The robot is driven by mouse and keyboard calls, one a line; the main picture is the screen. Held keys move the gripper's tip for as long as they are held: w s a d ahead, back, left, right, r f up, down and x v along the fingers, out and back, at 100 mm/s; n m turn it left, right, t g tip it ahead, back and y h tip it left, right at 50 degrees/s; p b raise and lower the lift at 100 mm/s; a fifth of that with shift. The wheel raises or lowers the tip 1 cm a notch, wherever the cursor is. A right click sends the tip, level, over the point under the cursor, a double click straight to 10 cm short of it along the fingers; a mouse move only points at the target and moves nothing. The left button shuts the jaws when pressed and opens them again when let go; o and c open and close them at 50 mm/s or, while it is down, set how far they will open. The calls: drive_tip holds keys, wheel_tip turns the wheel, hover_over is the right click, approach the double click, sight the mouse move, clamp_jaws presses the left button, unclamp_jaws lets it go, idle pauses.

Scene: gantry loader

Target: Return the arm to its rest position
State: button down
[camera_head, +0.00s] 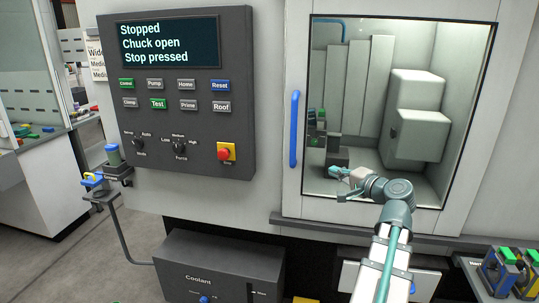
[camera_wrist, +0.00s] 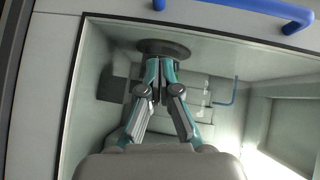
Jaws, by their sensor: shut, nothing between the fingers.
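My gripper (camera_head: 340,173) is in front of the machine's window (camera_head: 425,60), with my arm reaching up from the bottom right of the head view. In the wrist view my gripper (camera_wrist: 160,62) has its teal and grey fingers together at the tips, with nothing between them. The fingertips show against a dark round disc (camera_wrist: 164,46). I cannot tell whether they touch it or are apart from it.
The door has a blue handle (camera_head: 294,128). A control panel (camera_head: 190,125) reads "Stopped, Chuck open, Stop pressed" and has a red stop button (camera_head: 224,154). A coolant box (camera_head: 215,265) stands below. Blue and yellow items with green tops (camera_head: 505,262) sit at the lower right.

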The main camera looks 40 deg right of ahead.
drive_tip(key=w+a+f+n+g, duration=0.1)
drive_tip(key=a+f+n+g, duration=0.15)
drive_tip(key=f, duration=0.85)
drive_tip(key=a+f+n+g, duration=0.1)
drive_tip(key=f+g, duration=0.3)
drive_tip(key=f, duration=0.7)
drive_tip(key=s+a+f+n+g+y, duration=0.1)
drive_tip(key=a+f+n+g+y, duration=0.15)
drive_tip(key=a+f, duration=0.75)
drive_tip(key=a+f+n+g+y, duration=0.1)
drive_tip(key=a+f+g, duration=0.4)
drive_tip(key=f, duration=0.9)
drive_tip(key=s+a+f+n+g, duration=0.2)
drive_tip(key=s+a+f, duration=0.3)
drive_tip(key=a+f, duration=0.25)
drive_tip(key=s+a+f+n+g, duration=0.2)
drive_tip(key=s+a+f+n, duration=0.15)
drive_tip(key=a+f, duration=0.35)
drive_tip(key=s+a+f+n+g+h, duration=0.1)
drive_tip(key=s+a+f+n+g, duration=0.1)
drive_tip(key=s+a, duration=0.4)
drive_tip(key=s+a+f+n+g+h+p, duration=0.1)
drive_tip(key=s+a+f, duration=0.4)
drive_tip(key=s, duration=0.6)
drive_tip(key=shift+s+a+f+n+g, duration=0.2)
drive_tip(key=shift+s+a+n+g, duration=0.2)
drive_tip(key=shift+a+n+g, duration=0.6)
drive_tip(key=shift+a, duration=0.15)
